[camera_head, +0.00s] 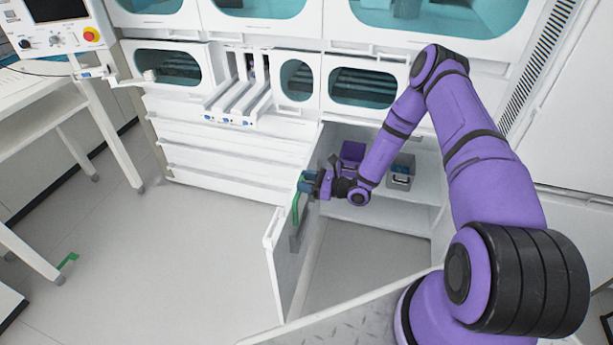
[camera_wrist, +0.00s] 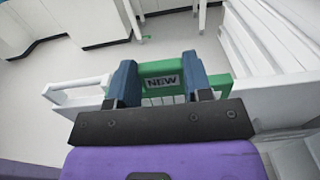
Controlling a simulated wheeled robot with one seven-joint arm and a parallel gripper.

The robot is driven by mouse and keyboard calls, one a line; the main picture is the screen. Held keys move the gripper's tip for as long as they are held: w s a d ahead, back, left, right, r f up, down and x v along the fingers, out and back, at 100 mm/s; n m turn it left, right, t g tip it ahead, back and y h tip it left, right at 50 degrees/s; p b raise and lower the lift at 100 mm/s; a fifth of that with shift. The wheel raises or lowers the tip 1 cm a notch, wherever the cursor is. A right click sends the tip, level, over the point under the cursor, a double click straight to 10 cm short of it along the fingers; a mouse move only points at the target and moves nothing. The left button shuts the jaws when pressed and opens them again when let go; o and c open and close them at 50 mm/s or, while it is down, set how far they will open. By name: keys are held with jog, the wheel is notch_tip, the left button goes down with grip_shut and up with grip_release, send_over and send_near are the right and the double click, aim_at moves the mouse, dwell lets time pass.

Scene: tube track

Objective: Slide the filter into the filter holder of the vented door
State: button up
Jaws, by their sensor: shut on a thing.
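The filter (camera_wrist: 160,68) is a green frame with a "NEW" label in the wrist view. My gripper (camera_wrist: 158,88) is shut on it, with one blue finger on each side of the label. In the head view the filter (camera_head: 296,208) is a green strip at the upper part of the open vented door (camera_head: 281,262), close to my gripper (camera_head: 307,183). The door's white top edge and handle show in the wrist view (camera_wrist: 78,86). A grey patch on the door below the filter may be the filter holder (camera_head: 295,242). I cannot tell whether the filter is in it; its lower part is hidden.
The open cabinet behind the door holds a purple bin (camera_head: 352,151) and a grey bin (camera_head: 401,178). White drawers (camera_head: 225,160) stand left of the door. A small green piece (camera_head: 68,261) lies on the floor far left. The floor left of the door is clear.

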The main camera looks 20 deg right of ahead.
aim_at(303, 197)
jog(key=shift+w+a+f, duration=0.2)
jog(key=shift+a+f, duration=0.25)
jog(key=shift+f, duration=0.25)
jog(key=shift+d+f, duration=0.1)
jog(key=shift+f, duration=3.15)
